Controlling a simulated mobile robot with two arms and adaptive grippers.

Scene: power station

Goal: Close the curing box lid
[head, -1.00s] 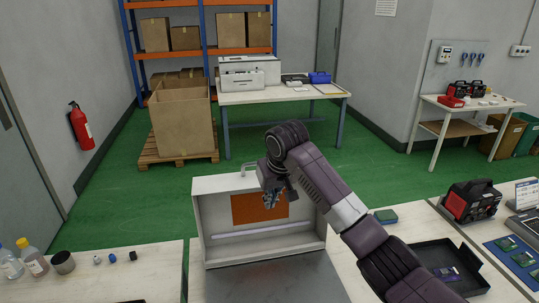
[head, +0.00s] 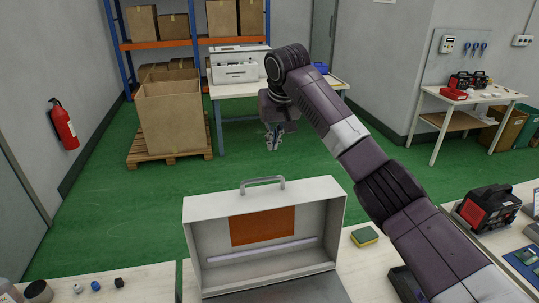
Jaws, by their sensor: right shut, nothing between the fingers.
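The curing box stands on the front table, with its lid (head: 318,228) open and upright. The lid is a pale grey shell with a handle (head: 262,183) on its top edge. Its inside faces me and shows an orange panel (head: 262,228) and a pale tube (head: 258,251). Only a strip of the grey box base (head: 300,292) shows at the bottom edge of the view. My right gripper (head: 272,142) is shut and empty. It hangs fingers down, above and beyond the lid in the picture, apart from it. My left gripper is not in view.
A yellow and green sponge (head: 364,236) lies to the right of the lid. A red and black device (head: 487,206) stands farther right. Small parts (head: 96,286) lie on the left table. Behind are a cardboard box (head: 173,115) on a pallet and a table with a printer (head: 238,68).

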